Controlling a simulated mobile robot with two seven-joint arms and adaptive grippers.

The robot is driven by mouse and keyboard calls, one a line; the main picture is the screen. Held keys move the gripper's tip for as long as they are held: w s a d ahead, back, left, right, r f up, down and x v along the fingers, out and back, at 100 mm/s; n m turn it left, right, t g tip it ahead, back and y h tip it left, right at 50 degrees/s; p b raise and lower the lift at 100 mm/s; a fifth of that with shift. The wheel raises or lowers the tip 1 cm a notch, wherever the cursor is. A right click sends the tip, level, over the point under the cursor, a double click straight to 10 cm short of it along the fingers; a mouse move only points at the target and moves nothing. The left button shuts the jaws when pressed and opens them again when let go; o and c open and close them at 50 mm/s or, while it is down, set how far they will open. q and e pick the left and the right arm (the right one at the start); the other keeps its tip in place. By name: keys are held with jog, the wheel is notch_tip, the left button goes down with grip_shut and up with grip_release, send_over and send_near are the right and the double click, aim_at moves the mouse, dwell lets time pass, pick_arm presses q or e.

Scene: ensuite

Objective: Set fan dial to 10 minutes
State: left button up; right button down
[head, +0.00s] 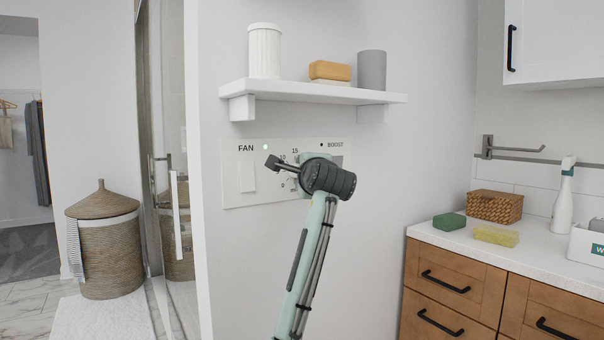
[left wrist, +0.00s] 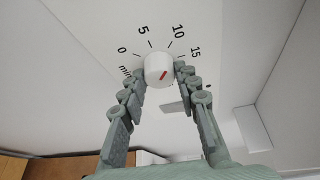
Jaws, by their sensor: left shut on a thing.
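A white round fan dial (left wrist: 157,62) with a red pointer mark shows in the left wrist view. Printed numbers 0, 5, 10 and 15 curve around it. The red mark slants up and right, roughly between the 10 and 15 ticks. My left gripper (left wrist: 161,76) is shut on the dial, one finger on each side. In the head view, my left gripper (head: 314,158) is at the right part of the white fan panel (head: 236,195), and the wrist hides the dial and part of its scale. My right gripper is not in view.
A white shelf (head: 315,94) above holds a ribbed cup (head: 264,52), soap (head: 330,70) and a grey cup (head: 371,70). A counter (head: 480,240) stands at the right.

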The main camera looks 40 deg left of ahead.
pick_arm(q)
jog(key=shift+m, duration=0.3)
dwell(0.4)
jog(key=o, duration=1.2)
jog(key=shift+c, duration=0.2)
jog(key=v, duration=1.2)
jog(key=shift+r, duration=0.1)
